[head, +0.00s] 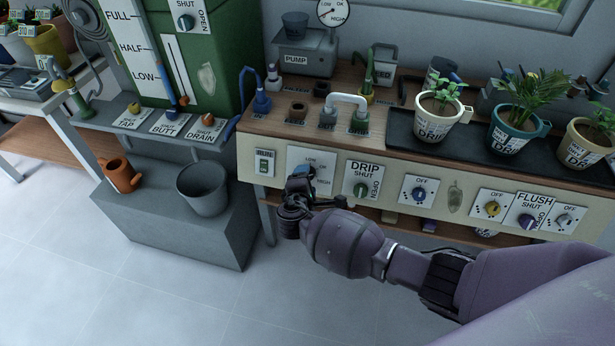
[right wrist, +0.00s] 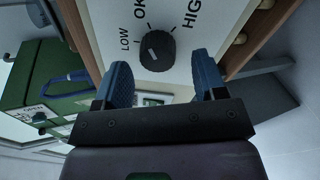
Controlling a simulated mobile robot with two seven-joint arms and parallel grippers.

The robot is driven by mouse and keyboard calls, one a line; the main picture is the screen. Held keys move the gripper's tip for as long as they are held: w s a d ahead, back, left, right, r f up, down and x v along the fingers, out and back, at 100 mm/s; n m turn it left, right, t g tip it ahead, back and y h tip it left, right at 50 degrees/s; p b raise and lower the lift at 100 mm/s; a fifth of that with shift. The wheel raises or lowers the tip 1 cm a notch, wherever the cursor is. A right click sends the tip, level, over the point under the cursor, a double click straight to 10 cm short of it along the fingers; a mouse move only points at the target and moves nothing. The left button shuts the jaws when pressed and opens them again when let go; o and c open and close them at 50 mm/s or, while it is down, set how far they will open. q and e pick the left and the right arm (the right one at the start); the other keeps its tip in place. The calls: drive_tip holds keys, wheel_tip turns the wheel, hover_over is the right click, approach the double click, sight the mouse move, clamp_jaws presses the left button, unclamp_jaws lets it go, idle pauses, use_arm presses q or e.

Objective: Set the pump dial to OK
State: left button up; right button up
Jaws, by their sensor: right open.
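The pump dial (right wrist: 156,50) is a dark round knob on a white plate (right wrist: 180,70) printed LOW, OK and HIGH. In the right wrist view its pale mark slants up and left, roughly toward LOW; I cannot tell the exact setting. My right gripper (right wrist: 162,70) is open, its two blue fingers apart on either side of the dial's near edge, without visible contact. In the head view the same gripper (head: 300,182) is in front of the plate (head: 300,157) and hides most of the dial. My left gripper is not in view.
The DRIP dial (head: 361,190) is just right of the pump plate, with other dials further right. A grey bucket (head: 203,188) and a terracotta watering can (head: 120,175) stand on the left step.

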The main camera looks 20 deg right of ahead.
drive_tip(key=p+v, duration=0.1)
drive_tip(key=v, duration=0.7)
drive_tip(key=shift+s+p, duration=0.3)
drive_tip(key=shift+p, duration=0.1)
drive_tip(key=shift+a+r, duration=0.15)
